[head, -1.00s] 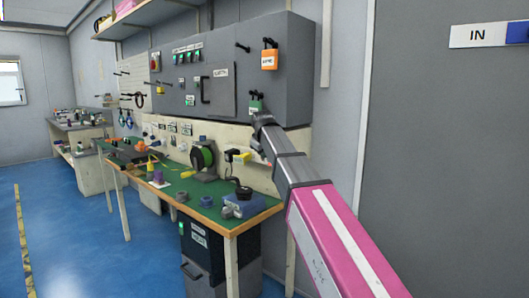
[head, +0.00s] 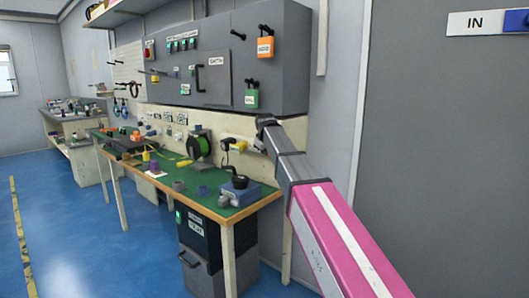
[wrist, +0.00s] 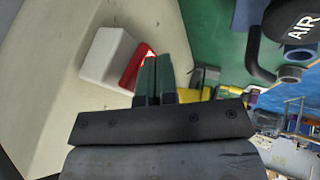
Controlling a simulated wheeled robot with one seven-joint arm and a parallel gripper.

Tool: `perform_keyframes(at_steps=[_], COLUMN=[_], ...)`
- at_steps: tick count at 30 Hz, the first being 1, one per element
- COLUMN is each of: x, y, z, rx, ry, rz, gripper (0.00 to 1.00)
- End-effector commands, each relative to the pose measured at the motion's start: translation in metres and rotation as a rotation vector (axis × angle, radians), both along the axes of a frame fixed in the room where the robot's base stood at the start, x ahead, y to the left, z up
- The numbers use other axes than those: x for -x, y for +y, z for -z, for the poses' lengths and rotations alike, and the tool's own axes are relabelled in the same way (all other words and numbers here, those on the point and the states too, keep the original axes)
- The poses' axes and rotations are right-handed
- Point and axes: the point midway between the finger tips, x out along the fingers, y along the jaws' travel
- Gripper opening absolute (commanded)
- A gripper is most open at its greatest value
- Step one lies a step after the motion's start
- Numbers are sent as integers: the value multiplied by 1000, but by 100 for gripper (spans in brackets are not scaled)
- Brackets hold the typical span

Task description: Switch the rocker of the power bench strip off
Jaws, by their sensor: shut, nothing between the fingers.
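In the wrist view, a white block (wrist: 103,58) with a red rocker (wrist: 137,66) on its side is mounted on the pale backboard. I take it for the power strip's switch end. My gripper (wrist: 153,66) is shut and empty; its dark fingertips overlap the rocker's right part in the picture. I cannot tell whether they touch it or which way the rocker is tilted. In the head view my gripper (head: 264,122) is in front of the backboard, just below the grey cabinet, and the rocker is not visible there.
The green-topped bench (head: 180,185) lies below, with a cable reel (head: 199,147), yellow plug (head: 236,144) and blue device (head: 240,194). Floor at left is clear.

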Motion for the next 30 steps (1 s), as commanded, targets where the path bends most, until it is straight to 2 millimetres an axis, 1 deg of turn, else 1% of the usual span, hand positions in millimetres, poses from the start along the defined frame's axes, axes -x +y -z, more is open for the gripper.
perform_keyframes(at_steps=[5,9,17,30], x=[0,-2,-4,-5], y=[0,-2,-3,-3], z=[0,4,2,-13], rx=[3,50,45,45], ry=[-4,-62,-57,-61], rz=[0,0,1,1], gripper=[0,0,0,0])
